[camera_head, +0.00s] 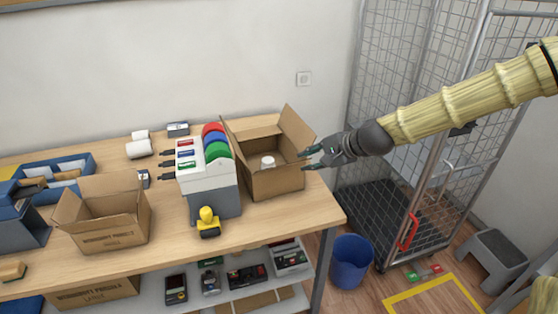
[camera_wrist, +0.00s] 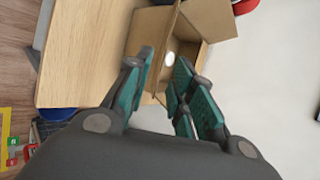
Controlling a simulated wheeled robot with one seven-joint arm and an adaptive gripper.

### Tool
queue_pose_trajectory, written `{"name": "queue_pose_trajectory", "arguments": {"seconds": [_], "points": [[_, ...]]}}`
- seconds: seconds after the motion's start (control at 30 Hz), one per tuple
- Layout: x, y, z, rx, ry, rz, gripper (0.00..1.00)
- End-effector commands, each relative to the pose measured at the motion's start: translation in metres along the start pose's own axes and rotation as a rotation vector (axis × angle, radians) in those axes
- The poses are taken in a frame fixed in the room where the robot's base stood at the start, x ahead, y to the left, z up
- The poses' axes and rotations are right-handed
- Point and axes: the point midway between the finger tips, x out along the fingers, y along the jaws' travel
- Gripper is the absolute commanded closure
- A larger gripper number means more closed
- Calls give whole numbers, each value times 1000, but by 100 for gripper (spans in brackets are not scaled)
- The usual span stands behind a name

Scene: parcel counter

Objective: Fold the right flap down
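The open cardboard box (camera_head: 275,183) stands near the counter's right end, with a white item (camera_head: 268,161) inside. Its right flap (camera_head: 297,127) stands up from the right rim; another flap (camera_head: 234,141) stands up on the left. My gripper (camera_head: 308,160) is just right of the box, below the right flap's top, with its fingers apart. In the wrist view the gripper (camera_wrist: 163,85) is open, and the box (camera_wrist: 190,52) and white item (camera_wrist: 170,59) show beyond the fingers. Nothing is seen held. Whether a finger touches the box cannot be told.
A grey and white dispenser (camera_head: 208,178) with coloured rolls stands close to the box's left. A yellow-handled stamp (camera_head: 208,222) is in front of it. A second open box (camera_head: 103,215) stands further left. A blue bin (camera_head: 351,262) and wire cage trolley (camera_head: 400,215) are right of the counter.

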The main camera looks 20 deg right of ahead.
Motion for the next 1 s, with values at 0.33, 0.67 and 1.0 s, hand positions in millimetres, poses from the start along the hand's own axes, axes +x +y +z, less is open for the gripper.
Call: {"name": "queue_pose_trajectory", "arguments": {"seconds": [0.33, 0.67, 1.0], "points": [[30, -11, 20, -18, -28, 7, 76], [56, -11, 22, -18, -29, 7, 76], [81, -10, 21, -16, -26, 6, 76]]}}
